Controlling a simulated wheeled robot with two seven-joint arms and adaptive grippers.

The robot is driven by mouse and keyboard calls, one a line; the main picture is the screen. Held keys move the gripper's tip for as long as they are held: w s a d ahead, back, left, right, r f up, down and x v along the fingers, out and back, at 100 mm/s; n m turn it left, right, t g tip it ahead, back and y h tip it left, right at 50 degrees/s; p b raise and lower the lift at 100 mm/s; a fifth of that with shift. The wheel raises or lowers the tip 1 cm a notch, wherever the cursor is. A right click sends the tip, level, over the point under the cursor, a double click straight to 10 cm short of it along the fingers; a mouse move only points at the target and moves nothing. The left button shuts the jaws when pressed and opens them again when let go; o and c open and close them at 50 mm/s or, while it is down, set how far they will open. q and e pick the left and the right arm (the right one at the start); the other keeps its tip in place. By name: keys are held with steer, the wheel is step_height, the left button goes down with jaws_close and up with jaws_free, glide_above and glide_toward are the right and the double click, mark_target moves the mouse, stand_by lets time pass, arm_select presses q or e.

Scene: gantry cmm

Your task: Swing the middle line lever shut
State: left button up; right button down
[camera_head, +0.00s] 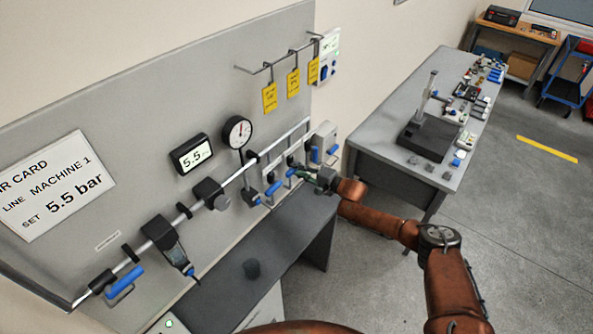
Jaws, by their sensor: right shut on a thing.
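Several blue-handled levers sit along the metal pipe on the grey wall panel. One blue lever (273,188) is on the lower pipework just left of my right gripper. My right gripper (299,173) is at the lower pipework, with its arm reaching in from the right. Its fingers are shut at a small blue lever handle (291,172); the grip is small and partly hidden by the gripper. I cannot tell for certain which line this handle belongs to. More blue handles (315,154) show just beyond the gripper. My left gripper is not in view.
A round gauge (238,132) and a display reading 5.5 (193,154) are above the pipe. Yellow tags (293,83) hang from hooks. A dark bench (225,280) stands below the panel. A grey table (380,125) with tools is at right.

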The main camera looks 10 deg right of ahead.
steer(key=c, duration=1.8)
jaws_free()
steer(key=shift+d, duration=0.1)
steer(key=v, duration=1.2)
